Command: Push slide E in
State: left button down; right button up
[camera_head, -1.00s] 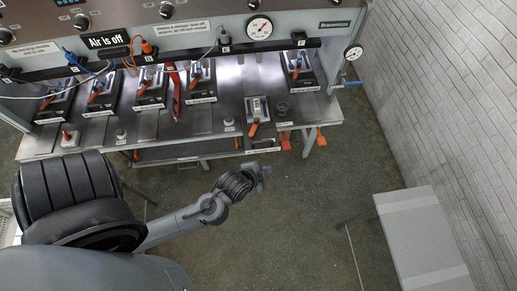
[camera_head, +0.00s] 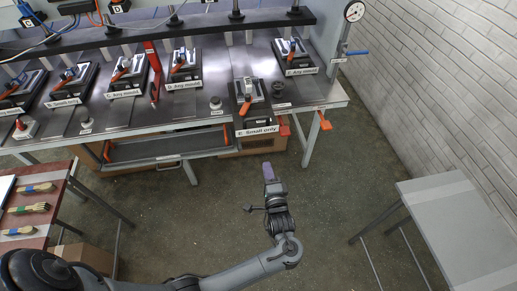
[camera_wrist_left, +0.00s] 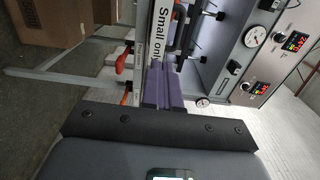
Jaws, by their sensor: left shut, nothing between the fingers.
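Slide E (camera_head: 241,92) is a dark plate on the right part of the steel press table. It carries a metal mould with an orange-red handle, and its front label (camera_head: 258,131) reads "E Small only". The slide sticks out towards me, past the table's front edge. My left gripper (camera_head: 268,172) has purple fingers and is shut and empty, in front of slide E and apart from it in the head view. In the left wrist view the fingers (camera_wrist_left: 161,85) point towards the "Small only" label (camera_wrist_left: 158,28); the exact gap is hard to tell. My right gripper is not in view.
Other slides with orange handles stand further back, such as the "Any mould" one (camera_head: 297,72). An orange lever (camera_head: 325,120) hangs at the table's right corner. A grey bench (camera_head: 450,220) stands right, a red-topped table (camera_head: 30,222) with brushes left. The floor between is clear.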

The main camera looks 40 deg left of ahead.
aim_at(260, 130)
pick_arm(q)
jog(key=b+x, duration=0.1)
jog(key=x, duration=0.3)
jog(key=b+x, duration=0.1)
jog(key=x, duration=0.4)
jog(key=b+x, duration=0.1)
jog(key=x, duration=0.3)
jog(key=shift+w+d+r, duration=0.1)
jog(key=shift+w+r, duration=0.15)
jog(key=shift+w, duration=0.2)
jog(key=shift+w+a, duration=0.4)
jog(key=shift+a, duration=0.05)
jog(key=shift+a, duration=0.1)
